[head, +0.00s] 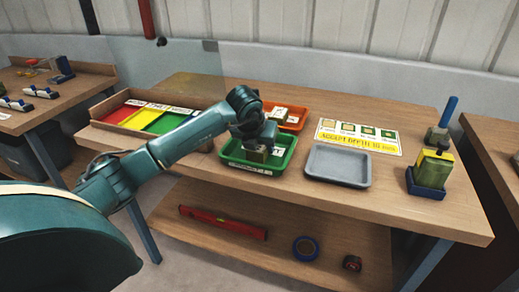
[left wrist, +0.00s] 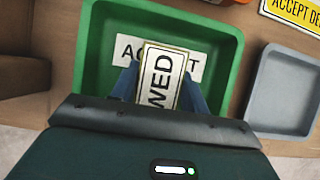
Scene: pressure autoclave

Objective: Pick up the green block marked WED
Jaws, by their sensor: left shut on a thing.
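My left gripper (left wrist: 165,88) is shut on the block marked WED (left wrist: 160,78). The block's top face shows a pale cream label with a dark border and black letters; its green sides are hard to make out. In the head view my left gripper (head: 257,150) is over the green tray (head: 236,163), whose white label reads ACCEPT in the left wrist view. I cannot tell whether the block touches the tray floor. My right gripper is not in view.
An orange tray (head: 297,119) with a pale block stands behind the green tray. An empty grey tray (head: 338,166) is to the right. A coloured sectioned bin (head: 148,116) is at left.

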